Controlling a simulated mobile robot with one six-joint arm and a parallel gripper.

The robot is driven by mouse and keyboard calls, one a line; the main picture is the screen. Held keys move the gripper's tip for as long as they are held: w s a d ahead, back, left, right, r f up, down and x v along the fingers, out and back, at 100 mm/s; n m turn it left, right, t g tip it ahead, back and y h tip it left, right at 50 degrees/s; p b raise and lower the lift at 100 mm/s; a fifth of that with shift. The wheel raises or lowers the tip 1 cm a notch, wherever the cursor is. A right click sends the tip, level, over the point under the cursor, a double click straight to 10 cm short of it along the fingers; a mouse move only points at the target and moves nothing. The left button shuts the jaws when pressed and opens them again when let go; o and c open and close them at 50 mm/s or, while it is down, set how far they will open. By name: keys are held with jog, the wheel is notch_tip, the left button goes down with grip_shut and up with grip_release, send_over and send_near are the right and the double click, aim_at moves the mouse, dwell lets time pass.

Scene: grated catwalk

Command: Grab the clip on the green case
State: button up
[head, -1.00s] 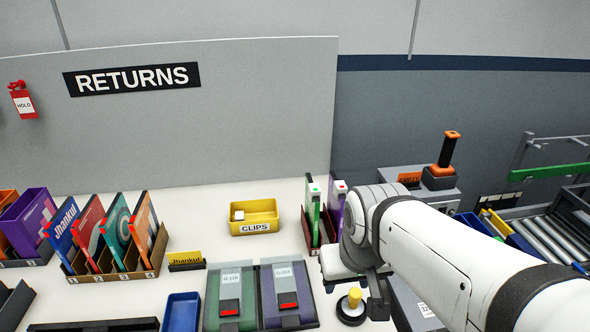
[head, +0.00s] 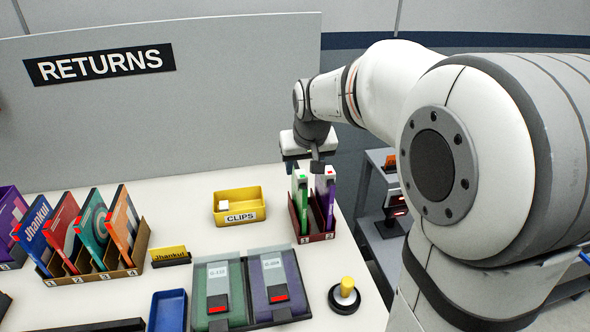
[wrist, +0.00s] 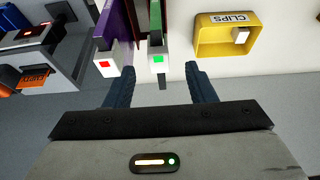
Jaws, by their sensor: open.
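The green case (head: 301,207) stands upright in slot 1 of a dark red rack (head: 317,238). Its white clip (head: 300,180) with a green square sits on its top edge. In the wrist view the clip (wrist: 158,60) lies between the lines of my two fingers, just beyond their tips. My gripper (head: 305,164) is open and empty above the rack; its fingers (wrist: 160,76) also show in the wrist view. No contact with the clip shows. A purple case (head: 325,205) stands beside it in slot 2, with a white, red-marked clip (wrist: 105,65) near my left-hand finger.
A yellow CLIPS bin (head: 239,205) with one white clip inside stands left of the rack. A RETURNS panel (head: 200,110) rises behind. A lower machine (head: 385,210) stands to the right.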

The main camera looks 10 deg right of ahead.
aim_at(301, 174)
jog(key=x, duration=0.3)
jog(key=p+x, duration=0.1)
jog(key=x, duration=0.2)
jog(key=shift+w+r, duration=0.1)
jog(key=shift+w, duration=0.3)
jog(key=shift+c, duration=0.2)
jog(key=c, duration=1)
